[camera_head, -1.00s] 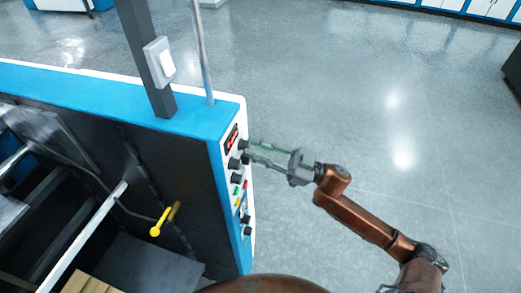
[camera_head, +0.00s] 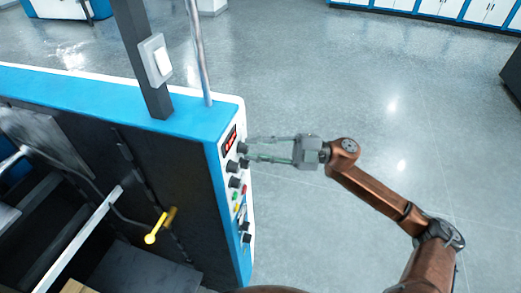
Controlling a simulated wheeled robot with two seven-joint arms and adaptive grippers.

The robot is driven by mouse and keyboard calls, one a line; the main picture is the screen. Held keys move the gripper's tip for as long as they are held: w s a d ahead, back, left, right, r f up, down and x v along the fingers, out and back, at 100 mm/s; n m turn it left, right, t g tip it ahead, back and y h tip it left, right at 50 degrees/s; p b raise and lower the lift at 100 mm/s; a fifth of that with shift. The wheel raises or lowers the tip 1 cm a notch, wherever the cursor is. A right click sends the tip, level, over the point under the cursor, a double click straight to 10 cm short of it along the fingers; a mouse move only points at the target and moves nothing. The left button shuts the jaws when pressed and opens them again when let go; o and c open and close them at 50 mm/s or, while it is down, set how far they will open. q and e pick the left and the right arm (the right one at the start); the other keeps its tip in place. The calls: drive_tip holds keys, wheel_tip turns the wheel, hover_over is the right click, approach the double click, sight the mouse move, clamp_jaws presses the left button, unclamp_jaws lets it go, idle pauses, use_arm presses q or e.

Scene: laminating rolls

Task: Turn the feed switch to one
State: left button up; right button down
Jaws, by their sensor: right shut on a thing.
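The control panel (camera_head: 236,185) on the end of the blue and black machine carries several black knobs, and their labels are too small to read. My right gripper (camera_head: 250,148) reaches in from the right, its two thin fingers on either side of the uppermost black knob (camera_head: 243,148). It is shut on that knob. Another black knob (camera_head: 233,167) sits lower on the panel. I cannot tell which knob is the feed switch or which position it points to. My left gripper is not in view.
A red-lit display (camera_head: 230,138) is at the panel's top, with coloured buttons (camera_head: 236,195) lower down. A grey post with a white switch box (camera_head: 156,61) and a metal rod (camera_head: 199,55) rise from the machine top. The floor (camera_head: 400,130) at right is clear.

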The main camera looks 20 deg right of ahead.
drive_tip(key=shift+n, duration=0.5)
drive_tip(key=c, duration=2.1)
unclamp_jaws()
drive_tip(key=shift+a, duration=0.1)
drive_tip(key=shift+o, duration=1.4)
drive_tip(key=shift+w+a, duration=0.15)
drive_tip(key=shift+a, duration=0.15)
drive_tip(key=shift+o, duration=0.5)
drive_tip(key=shift+d, duration=0.3)
drive_tip(key=v, duration=1.2)
drive_tip(key=shift+r, duration=0.2)
